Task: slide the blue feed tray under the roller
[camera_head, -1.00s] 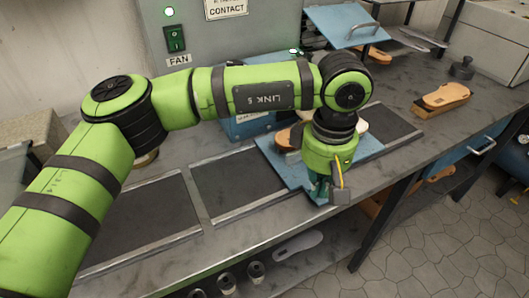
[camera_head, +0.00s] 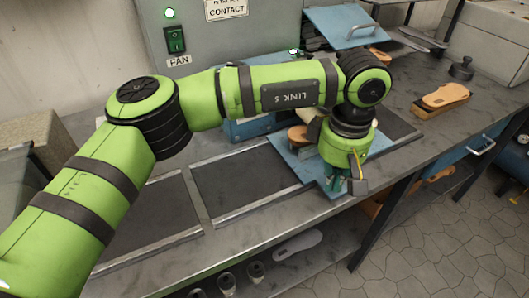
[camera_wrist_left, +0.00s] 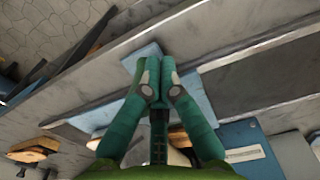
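The blue feed tray (camera_head: 306,167) lies on the bench track beneath my left forearm. A brown sole (camera_head: 298,134) sits on it, partly hidden by my arm. My left gripper (camera_head: 336,188) points down at the tray's front edge. In the left wrist view its fingertips (camera_wrist_left: 156,82) are close together on the light blue tray (camera_wrist_left: 195,98), seemingly pinching its edge. The roller cannot be made out; a blue machine part (camera_head: 245,128) shows behind my arm, mostly hidden. My right gripper is not in view.
Dark belt panels with metal rails (camera_head: 245,185) run along the bench on the left. A tan sandal (camera_head: 441,98) and a dark weight (camera_head: 461,69) lie at right. A blue lid with a handle (camera_head: 345,27) stands behind. The bench's front edge is close to the gripper.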

